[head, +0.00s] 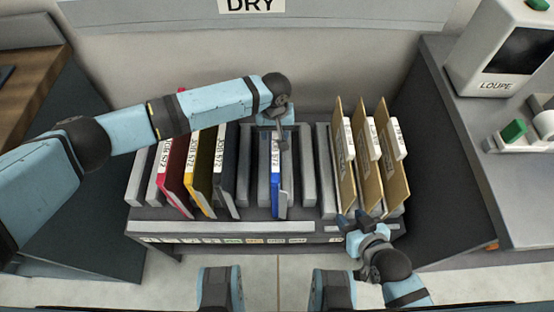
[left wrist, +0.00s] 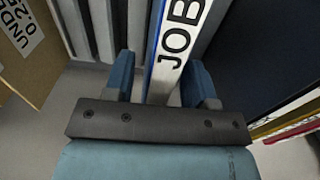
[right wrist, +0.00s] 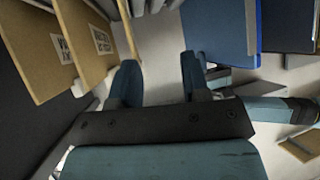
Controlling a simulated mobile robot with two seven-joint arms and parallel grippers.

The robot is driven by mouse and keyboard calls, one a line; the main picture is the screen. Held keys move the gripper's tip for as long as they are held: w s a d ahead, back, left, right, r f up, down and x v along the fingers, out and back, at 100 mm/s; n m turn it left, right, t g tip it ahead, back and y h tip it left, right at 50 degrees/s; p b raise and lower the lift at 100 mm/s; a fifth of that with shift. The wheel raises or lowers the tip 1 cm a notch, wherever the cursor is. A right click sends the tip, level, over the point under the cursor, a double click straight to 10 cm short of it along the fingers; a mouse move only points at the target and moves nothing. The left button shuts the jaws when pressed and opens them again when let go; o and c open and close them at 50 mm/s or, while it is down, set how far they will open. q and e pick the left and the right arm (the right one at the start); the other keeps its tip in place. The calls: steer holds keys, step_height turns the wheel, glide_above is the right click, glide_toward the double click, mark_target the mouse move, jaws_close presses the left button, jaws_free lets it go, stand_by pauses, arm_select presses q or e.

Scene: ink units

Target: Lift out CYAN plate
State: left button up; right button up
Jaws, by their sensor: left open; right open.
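The cyan plate (head: 276,185), which looks blue with a white JOB label, stands upright in a slot of the grey rack (head: 225,227). My left gripper (head: 279,134) is over its top edge, coming from behind. In the left wrist view the labelled edge of the cyan plate (left wrist: 178,45) lies between the open fingers (left wrist: 160,80), with gaps beside it. The plate's face also shows in the right wrist view (right wrist: 222,30). My right gripper (head: 356,220) is open and empty at the rack's front right, below the brown folders; its fingers show in the right wrist view (right wrist: 158,75).
Magenta (head: 176,180), yellow (head: 200,175) and black (head: 228,170) plates stand left of the cyan plate. Three brown folders (head: 369,170) stand on the right. Grey dividers separate the slots. A LOUPE device (head: 495,55) sits on the right counter.

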arm_select(q)
steer(key=shift+c, duration=1)
steer(key=c, duration=0.7)
steer(key=shift+r+p, duration=0.35)
steer(key=shift+p, duration=0.05)
jaws_close()
step_height(320, 180, up, 10)
steer(key=p, duration=1.1)
steer(key=shift+r+p, duration=0.25)
steer(key=shift+p, duration=0.1)
arm_select(e)
step_height(320, 180, up, 8)
steer(key=s, duration=0.1)
steer(key=shift+d+r+n, duration=0.25)
steer(key=shift+d+n, duration=0.05)
steer(key=shift+d, duration=0.15)
arm_select(q)
steer(key=shift+f, duration=0.1)
